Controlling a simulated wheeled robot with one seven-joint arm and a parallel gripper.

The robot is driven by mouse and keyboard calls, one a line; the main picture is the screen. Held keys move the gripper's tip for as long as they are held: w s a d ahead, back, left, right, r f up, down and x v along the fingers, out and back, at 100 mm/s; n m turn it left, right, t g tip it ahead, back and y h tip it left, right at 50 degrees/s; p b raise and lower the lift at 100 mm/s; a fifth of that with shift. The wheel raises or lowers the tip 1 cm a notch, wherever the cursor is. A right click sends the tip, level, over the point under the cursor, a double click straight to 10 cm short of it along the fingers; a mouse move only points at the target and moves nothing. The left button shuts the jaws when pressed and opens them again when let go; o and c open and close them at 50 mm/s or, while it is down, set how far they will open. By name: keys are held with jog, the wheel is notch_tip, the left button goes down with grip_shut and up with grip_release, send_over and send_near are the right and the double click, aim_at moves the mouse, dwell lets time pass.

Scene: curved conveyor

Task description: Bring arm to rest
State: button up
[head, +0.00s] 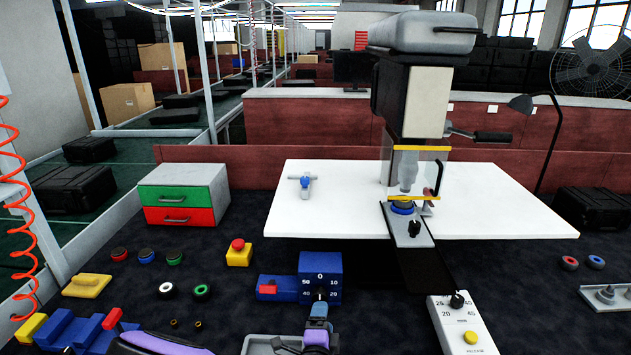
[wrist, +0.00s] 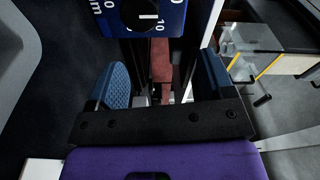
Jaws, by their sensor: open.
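My gripper (wrist: 163,84) is open, its two blue textured finger pads apart in the wrist view. I see nothing held between them; a dark red surface (wrist: 161,60) shows through the gap. In the head view my gripper (head: 319,301) is at the lower middle, in front of the blue box with a numbered dial (head: 320,265). That box also shows at the top of the wrist view (wrist: 177,20), just beyond the fingers. I cannot tell whether the gripper touches it. A purple part of my arm (head: 160,343) shows at the bottom edge.
A press machine (head: 425,100) stands on the white board (head: 500,200). A blue-grey tool (head: 306,186) lies on that board. A white control box (head: 464,325) is at lower right, a drawer unit (head: 183,194) at left. Buttons and rings lie scattered on the dark table (head: 245,205).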

jog(key=s+d+r+m+g+h, duration=0.2)
jog(key=d+r+m+g+h, duration=0.2)
jog(key=d+r+m+g, duration=0.65)
jog(key=s+d+r+m+g+h, duration=0.1)
jog(key=d+r+m+g+h, duration=0.3)
jog(key=d+r+m, duration=1.15)
jog(key=s+d+r+m+t+y, duration=0.2)
jog(key=s+r+m+y, duration=0.8)
jog(key=s+r+m, duration=1.1)
jog(key=m, duration=0.7)
jog(key=shift+s+d+r+y, duration=0.15)
jog(key=shift+s+d+y, duration=0.1)
jog(key=shift+s+y, duration=0.15)
jog(key=shift+o, duration=0.6)
jog(key=shift+w, duration=0.1)
